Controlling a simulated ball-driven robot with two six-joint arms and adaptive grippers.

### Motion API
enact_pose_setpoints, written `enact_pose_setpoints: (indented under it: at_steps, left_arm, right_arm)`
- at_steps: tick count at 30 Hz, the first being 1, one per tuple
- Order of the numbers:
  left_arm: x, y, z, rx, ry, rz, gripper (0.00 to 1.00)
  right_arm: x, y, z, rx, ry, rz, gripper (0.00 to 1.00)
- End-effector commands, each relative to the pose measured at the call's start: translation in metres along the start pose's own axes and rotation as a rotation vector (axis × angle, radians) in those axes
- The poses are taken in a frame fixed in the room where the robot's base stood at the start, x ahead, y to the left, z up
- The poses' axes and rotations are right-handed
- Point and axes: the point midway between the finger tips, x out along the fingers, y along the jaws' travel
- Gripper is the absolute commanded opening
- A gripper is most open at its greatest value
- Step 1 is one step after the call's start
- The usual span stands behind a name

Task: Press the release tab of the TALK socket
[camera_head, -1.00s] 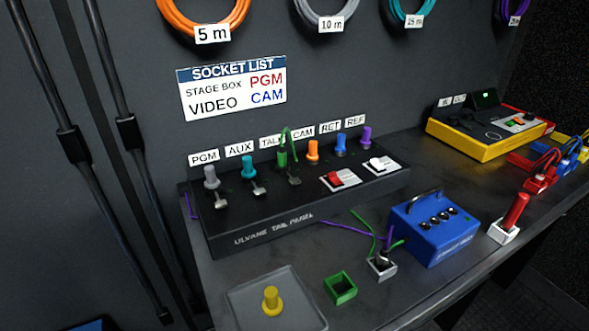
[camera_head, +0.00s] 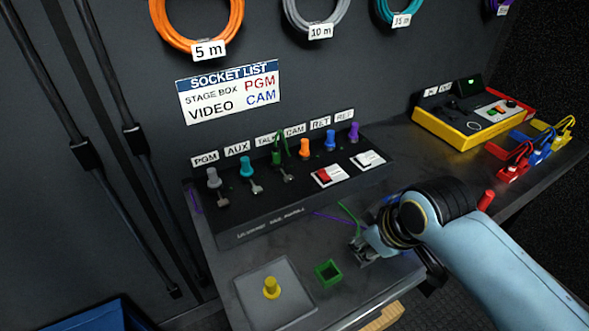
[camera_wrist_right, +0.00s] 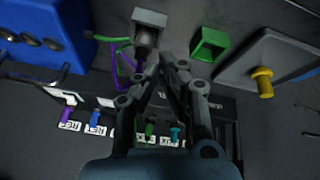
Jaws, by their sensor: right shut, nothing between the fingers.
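The tail panel (camera_head: 262,229) stands at the back of the bench with a row of labelled sockets. The TALK socket holds a green plug (camera_head: 277,157) with a green cable, and a small grey tab (camera_head: 287,172) sits in front of it. The green plug also shows in the right wrist view (camera_wrist_right: 150,129). My right gripper (camera_head: 362,250) is shut and empty over the bench, in front of the panel and apart from the TALK tab. In the right wrist view its fingertips (camera_wrist_right: 162,62) are close to a grey square holder (camera_wrist_right: 150,18). My left gripper is out of view.
A green square holder (camera_head: 328,272) and a grey tray (camera_head: 250,294) with a yellow plug (camera_head: 271,287) lie in front of the panel. A blue box (camera_wrist_right: 45,38) is beside the right gripper. A yellow-and-red unit (camera_head: 455,127) stands at right. Neighbouring sockets hold plugs with tabs.

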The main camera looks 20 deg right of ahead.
Motion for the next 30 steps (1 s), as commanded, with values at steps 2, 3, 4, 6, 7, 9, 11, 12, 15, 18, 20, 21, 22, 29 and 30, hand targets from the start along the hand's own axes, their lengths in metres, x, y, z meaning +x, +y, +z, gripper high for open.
enact_pose_setpoints:
  at_steps: [2,3,4,6,7,9,11,12,15,18,20,21,22,29,30]
  left_arm:
    - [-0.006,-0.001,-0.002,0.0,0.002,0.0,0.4]
    - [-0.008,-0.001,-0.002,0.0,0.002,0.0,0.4]
    - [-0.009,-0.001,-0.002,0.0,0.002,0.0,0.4]
    - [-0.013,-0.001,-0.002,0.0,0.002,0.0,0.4]
    - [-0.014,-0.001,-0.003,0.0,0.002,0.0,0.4]
    - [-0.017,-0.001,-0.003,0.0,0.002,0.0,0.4]
    - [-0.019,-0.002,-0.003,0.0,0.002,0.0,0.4]
    - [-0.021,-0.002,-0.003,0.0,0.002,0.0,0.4]
    - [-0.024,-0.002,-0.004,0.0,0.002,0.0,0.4]
    - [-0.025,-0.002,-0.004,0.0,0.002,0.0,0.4]
    - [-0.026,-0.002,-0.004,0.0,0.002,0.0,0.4]
    - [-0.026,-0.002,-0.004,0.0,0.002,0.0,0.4]
    - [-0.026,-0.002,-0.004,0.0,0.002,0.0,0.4]
    - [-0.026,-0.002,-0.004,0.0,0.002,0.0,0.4]
    - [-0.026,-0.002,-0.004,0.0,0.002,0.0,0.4]
  right_arm:
    - [0.004,0.006,-0.039,-0.086,0.057,-0.008,0.0]
    - [0.006,0.009,-0.058,-0.133,0.085,-0.009,0.0]
    - [0.007,0.011,-0.071,-0.167,0.107,-0.01,0.0]
    - [0.009,0.017,-0.105,-0.251,0.158,-0.006,0.0]
    - [0.009,0.019,-0.12,-0.287,0.181,-0.003,0.0]
    - [0.008,0.023,-0.153,-0.368,0.231,0.006,0.0]
    - [0.006,0.027,-0.178,-0.431,0.269,0.016,0.0]
    - [0.004,0.029,-0.194,-0.47,0.292,0.024,0.0]
    - [-0.001,0.033,-0.226,-0.55,0.34,0.043,0.0]
    - [-0.005,0.035,-0.248,-0.607,0.371,0.057,0.0]
    - [-0.006,0.036,-0.256,-0.628,0.383,0.064,0.0]
    - [-0.007,0.036,-0.26,-0.637,0.389,0.067,0.0]
    - [-0.007,0.037,-0.262,-0.642,0.392,0.069,0.0]
    - [-0.007,0.037,-0.264,-0.651,0.395,0.072,0.0]
    - [-0.007,0.037,-0.264,-0.651,0.395,0.072,0.0]
